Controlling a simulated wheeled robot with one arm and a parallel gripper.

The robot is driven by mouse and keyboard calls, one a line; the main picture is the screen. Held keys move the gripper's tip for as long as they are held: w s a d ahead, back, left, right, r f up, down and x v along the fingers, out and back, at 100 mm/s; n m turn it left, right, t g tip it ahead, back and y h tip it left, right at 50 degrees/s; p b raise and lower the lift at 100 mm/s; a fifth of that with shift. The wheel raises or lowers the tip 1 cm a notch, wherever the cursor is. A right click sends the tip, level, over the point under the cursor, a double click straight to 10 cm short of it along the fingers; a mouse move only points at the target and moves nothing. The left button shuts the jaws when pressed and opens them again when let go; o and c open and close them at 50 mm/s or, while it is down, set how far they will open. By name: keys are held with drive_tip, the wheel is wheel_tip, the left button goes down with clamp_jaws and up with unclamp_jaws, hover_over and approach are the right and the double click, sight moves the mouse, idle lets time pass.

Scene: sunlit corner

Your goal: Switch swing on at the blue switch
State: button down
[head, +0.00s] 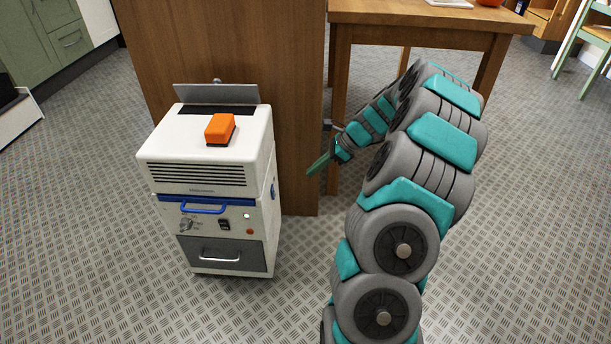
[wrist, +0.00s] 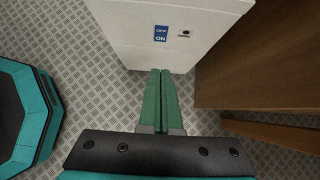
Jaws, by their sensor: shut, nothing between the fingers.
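The blue switch (wrist: 161,34) is on a pale side face of the white machine (wrist: 120,30), with OFF lettered above and ON below. Which way it is set is too small to tell. Whether the tips touch the machine cannot be told there. In the head view my gripper (head: 318,165) appears right of the machine.
A small dark fitting (wrist: 184,33) sits right of the switch. A brown wooden panel (head: 235,50) stands behind the machine, and a wooden table (head: 425,17) behind my arm. An orange block (head: 219,130) lies on the machine. The floor in front is clear.

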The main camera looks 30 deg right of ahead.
sight(273, 192)
drive_tip(key=shift+s+d+r, duration=0.1)
drive_tip(key=shift+d+r, duration=0.1)
idle(0.3)
drive_tip(key=s+d+f+t+y, duration=0.1)
drive_tip(key=d+f+t+y, duration=0.1)
drive_tip(key=f, duration=0.3)
drive_tip(key=s+d+f+t+y+b, duration=0.1)
drive_tip(key=f+t+y, duration=0.1)
drive_tip(key=f+y, duration=0.3)
drive_tip(key=shift+s+d+t, duration=0.3)
drive_tip(key=shift+s+d, duration=0.05)
drive_tip(key=b+x, duration=0.1)
drive_tip(key=x, duration=1.3)
